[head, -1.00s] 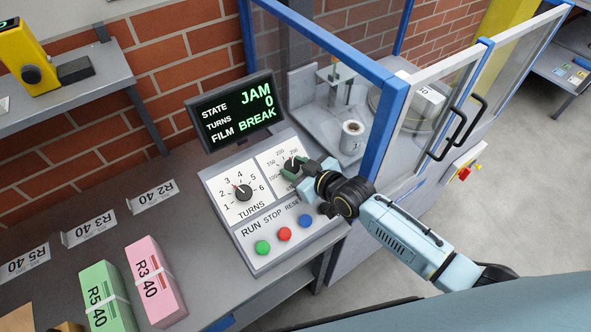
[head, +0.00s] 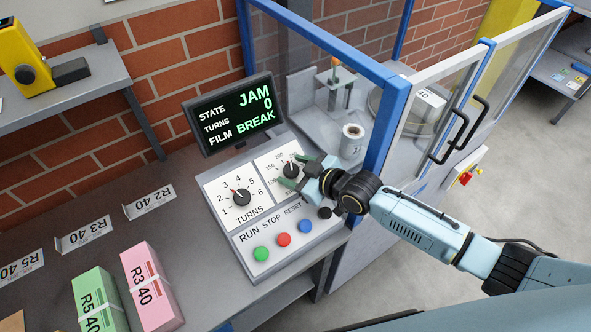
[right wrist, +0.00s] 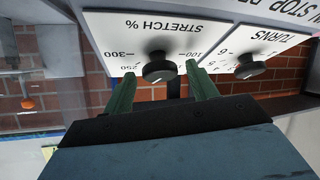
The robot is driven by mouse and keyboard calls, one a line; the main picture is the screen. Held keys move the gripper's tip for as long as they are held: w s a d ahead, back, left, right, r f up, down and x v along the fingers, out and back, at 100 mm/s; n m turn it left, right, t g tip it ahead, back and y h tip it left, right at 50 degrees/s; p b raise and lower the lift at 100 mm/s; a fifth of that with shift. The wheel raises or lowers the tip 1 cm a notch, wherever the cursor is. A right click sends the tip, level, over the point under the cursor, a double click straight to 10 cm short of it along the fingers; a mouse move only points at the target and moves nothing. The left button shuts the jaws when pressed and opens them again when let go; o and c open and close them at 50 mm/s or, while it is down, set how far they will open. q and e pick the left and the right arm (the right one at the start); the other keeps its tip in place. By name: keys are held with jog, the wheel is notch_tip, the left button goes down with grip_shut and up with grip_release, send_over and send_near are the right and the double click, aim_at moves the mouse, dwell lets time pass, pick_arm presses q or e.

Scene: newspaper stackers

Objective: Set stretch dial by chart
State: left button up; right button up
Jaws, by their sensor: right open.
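The stretch dial (head: 290,170) is a black knob on a white scale plate on the control panel, partly covered by my right gripper. In the right wrist view the stretch dial (right wrist: 158,67) appears upside down under "STRETCH %", with its white pointer mark too small to read surely. My right gripper (head: 299,173) is open at the dial's right side. In the wrist view its green fingers stand apart on either side of the knob, without clear contact. No chart can be made out. My left gripper is out of view.
The turns dial (head: 242,196) is just left of the stretch dial. Green (head: 261,254), red (head: 284,240) and blue (head: 305,226) buttons sit below. The screen (head: 234,113) reads JAM, 0, BREAK. A blue-framed enclosure (head: 392,122) stands close on the right. Bundles (head: 152,287) lie front left.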

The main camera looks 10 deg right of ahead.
aim_at(295, 174)
notch_tip(295, 174, up, 10)
jog(key=shift+p, duration=0.3)
dwell(0.4)
